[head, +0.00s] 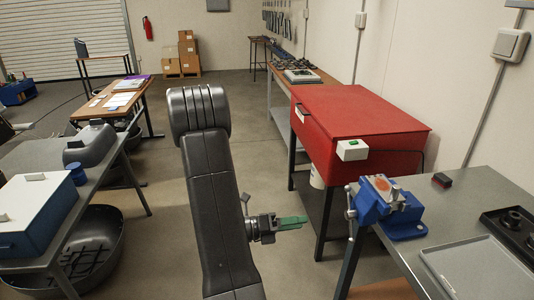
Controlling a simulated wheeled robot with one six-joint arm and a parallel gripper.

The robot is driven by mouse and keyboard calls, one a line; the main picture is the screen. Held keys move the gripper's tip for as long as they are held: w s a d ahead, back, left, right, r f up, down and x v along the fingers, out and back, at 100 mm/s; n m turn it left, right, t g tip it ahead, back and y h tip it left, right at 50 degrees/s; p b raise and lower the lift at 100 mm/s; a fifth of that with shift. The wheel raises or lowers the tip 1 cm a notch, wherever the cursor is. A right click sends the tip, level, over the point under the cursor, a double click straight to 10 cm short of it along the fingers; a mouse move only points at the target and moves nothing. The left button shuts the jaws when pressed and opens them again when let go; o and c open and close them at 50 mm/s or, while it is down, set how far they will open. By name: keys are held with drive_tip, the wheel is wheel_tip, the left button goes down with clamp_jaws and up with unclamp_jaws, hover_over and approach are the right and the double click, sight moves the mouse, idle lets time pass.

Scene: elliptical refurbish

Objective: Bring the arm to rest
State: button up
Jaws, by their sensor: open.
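My arm rises through the middle of the head view, its dark grey links bent over at the top. My gripper (303,221) hangs low, just right of the arm, with its green fingers pointing right toward the blue vise. The jaws are open and hold nothing that I can see. Bare floor shows behind and below the gripper, and it looks apart from the benches. Part of the wrist is hidden behind the arm link.
On the right, a blue vise (371,205) sits on a grey bench with a grey tray (478,268). A red cabinet (360,122) stands behind it. On the left, a bench holds a white-and-blue box (35,208); a black bin (85,255) is underneath. Floor between is clear.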

sight(346, 216)
drive_tip(key=shift+w+d+p, duration=0.2)
drive_tip(key=shift+d+p, duration=0.05)
drive_tip(key=shift+d, duration=2.05)
drive_tip(key=shift+w+d+p, duration=0.15)
drive_tip(key=shift+d+p, duration=0.05)
drive_tip(key=shift+d, duration=2.1)
drive_tip(key=shift+w+d+p, duration=0.2)
drive_tip(key=shift+d+p, duration=0.05)
drive_tip(key=shift+d, duration=2.05)
drive_tip(key=shift+a, duration=0.1)
